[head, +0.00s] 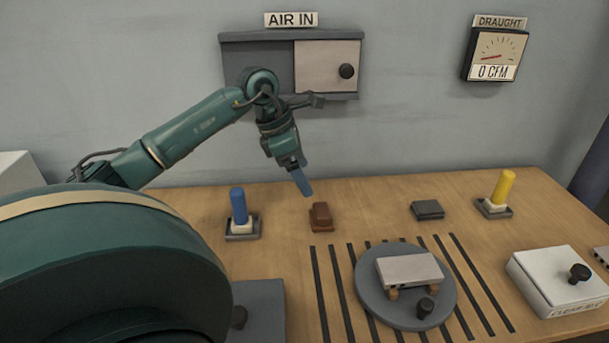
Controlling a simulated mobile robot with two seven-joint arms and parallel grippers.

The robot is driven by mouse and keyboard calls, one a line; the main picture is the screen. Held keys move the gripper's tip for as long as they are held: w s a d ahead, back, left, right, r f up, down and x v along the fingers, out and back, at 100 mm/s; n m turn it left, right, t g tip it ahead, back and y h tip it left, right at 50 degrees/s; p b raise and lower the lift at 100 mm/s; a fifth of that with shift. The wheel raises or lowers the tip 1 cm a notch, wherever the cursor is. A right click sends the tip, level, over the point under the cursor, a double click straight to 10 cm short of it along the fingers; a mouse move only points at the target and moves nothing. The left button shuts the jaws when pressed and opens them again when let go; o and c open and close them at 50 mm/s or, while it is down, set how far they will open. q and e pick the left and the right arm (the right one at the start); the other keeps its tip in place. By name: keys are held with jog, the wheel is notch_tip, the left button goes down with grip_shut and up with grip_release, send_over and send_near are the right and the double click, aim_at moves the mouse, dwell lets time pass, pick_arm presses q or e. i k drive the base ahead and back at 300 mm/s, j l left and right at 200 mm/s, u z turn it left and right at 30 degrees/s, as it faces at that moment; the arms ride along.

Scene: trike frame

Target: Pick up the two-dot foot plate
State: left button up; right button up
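I cannot make out dots on any piece, so I cannot tell which is the two-dot foot plate. A flat dark grey block (427,209) lies on the table right of centre. A brown stepped block (321,217) sits left of it. A pale flat plate (408,269) rests on brown supports on a round grey disc (372,301). My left gripper (301,180) points down above the table, just above and left of the brown block and apart from it. A narrow blue piece shows at its tip; whether this is fingers or a held thing is unclear. My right gripper is out of view.
A blue peg (238,207) and a yellow peg (502,188) stand in small holders. Dark slots (319,293) run under the disc. A white box (550,285) with a black knob is at right. A wall cabinet (258,66) labelled AIR IN and a DRAUGHT gauge (495,52) hang behind.

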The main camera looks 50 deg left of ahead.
aim_at(413, 269)
jog(key=k+l, duration=0.35)
jog(key=l, duration=0.15)
jog(key=k+l, duration=0.35)
jog(key=l, duration=0.2)
